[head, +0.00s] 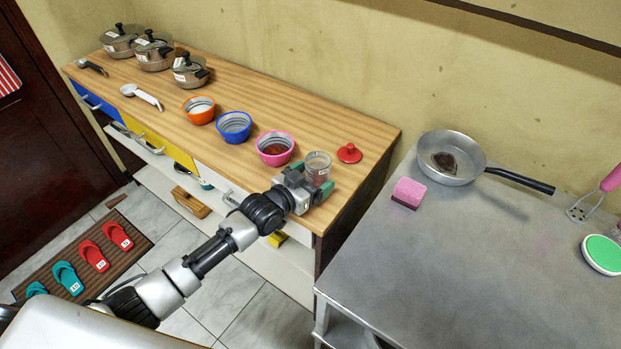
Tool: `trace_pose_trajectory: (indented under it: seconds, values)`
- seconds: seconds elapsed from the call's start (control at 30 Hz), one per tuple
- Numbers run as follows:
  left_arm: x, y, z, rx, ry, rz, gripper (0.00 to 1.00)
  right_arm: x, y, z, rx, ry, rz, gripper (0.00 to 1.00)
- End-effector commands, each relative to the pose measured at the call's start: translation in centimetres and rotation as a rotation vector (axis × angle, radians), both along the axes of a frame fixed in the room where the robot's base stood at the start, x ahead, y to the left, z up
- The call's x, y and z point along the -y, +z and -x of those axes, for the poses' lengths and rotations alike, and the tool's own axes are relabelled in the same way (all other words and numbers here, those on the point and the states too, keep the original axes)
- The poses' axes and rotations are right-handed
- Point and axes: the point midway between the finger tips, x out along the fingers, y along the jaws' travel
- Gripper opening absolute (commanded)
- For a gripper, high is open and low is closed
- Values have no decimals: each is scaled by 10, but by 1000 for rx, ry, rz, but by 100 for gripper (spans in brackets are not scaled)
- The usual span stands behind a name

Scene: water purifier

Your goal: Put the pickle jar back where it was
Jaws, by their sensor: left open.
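A clear glass jar (318,167) stands upright on the wooden counter (345,190), near its right end. It has no lid on, and its contents are too small to tell. A red lid with a knob (349,153) lies on the counter just right of the jar. My left gripper (313,178) is open at the jar, with one green fingertip on each side of its near part. I cannot tell whether the fingers touch the glass. My right gripper is not in view.
Pink (274,149), blue (234,127) and orange (199,110) bowls stand left of the jar, with pots (190,70) farther back. A metal table (450,260) at right holds a pan (451,158) and a pink sponge (408,192). A gap separates it from the counter.

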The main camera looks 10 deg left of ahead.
Motion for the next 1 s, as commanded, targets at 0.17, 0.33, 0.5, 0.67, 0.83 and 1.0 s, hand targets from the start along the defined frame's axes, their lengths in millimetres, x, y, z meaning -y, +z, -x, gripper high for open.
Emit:
trace_pose_trajectory:
  seconds: [0.17,0.33,0.5,0.67,0.83,1.0]
  values:
    - [-5,3,10,-3,0,-1,86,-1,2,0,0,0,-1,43]
    - [-22,7,39,-3,0,-1,86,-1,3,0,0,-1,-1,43]
    - [-40,13,71,-3,-1,-1,86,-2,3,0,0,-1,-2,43]
    - [-52,17,92,-2,0,-1,86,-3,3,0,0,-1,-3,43]
    - [-57,21,103,0,-1,-1,86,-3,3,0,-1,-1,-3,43]
    - [-58,21,104,0,0,0,86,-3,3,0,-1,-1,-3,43]
